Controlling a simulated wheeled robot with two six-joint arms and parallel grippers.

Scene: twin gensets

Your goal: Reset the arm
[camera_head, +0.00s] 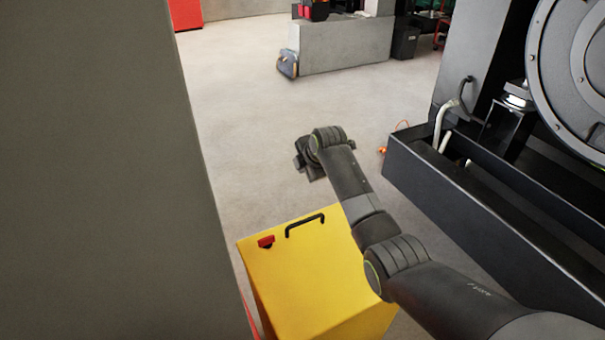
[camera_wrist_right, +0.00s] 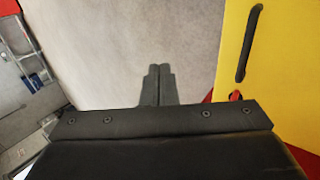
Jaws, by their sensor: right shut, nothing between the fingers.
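My right arm reaches in from the lower right of the head view and stretches over a yellow box. My right gripper (camera_head: 311,166) is at the arm's far end, beyond the box, above bare floor. In the right wrist view the two fingers of my right gripper (camera_wrist_right: 158,84) lie side by side, shut, with nothing between them. My left gripper is not in view.
The yellow box (camera_head: 310,265) has a black handle (camera_head: 305,224) and a red latch (camera_head: 266,241). A grey panel (camera_head: 90,170) fills the left. The dark genset frame (camera_head: 470,200) stands at right. Open floor (camera_head: 240,100) lies ahead, with a concrete block (camera_head: 345,45) behind.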

